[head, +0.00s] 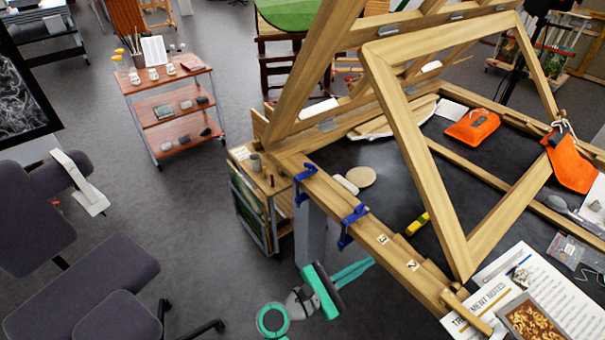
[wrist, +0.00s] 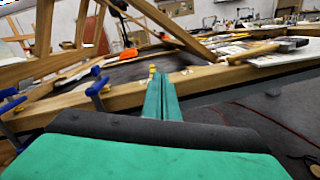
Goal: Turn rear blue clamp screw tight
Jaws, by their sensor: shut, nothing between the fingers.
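Two blue clamps sit on the wooden beam at the table's left edge. The rear blue clamp (head: 304,174) is the farther one in the head view; it shows at the left edge of the wrist view (wrist: 10,100). The front blue clamp (head: 352,216) is nearer, and stands left of my fingers in the wrist view (wrist: 97,86). My teal gripper (head: 371,263) is shut and empty, outside the beam and apart from both clamps. Its fingers (wrist: 163,82) are together and point toward the beam. The clamps' screw ends are too small to make out clearly.
A wooden easel frame (head: 425,170) leans over the dark table. Orange pouches (head: 472,127), a yellow object (head: 417,223) and papers (head: 505,285) lie there. A small cabinet (head: 250,205) stands beside the beam's far end. A grey chair (head: 85,265) is at left; floor between is clear.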

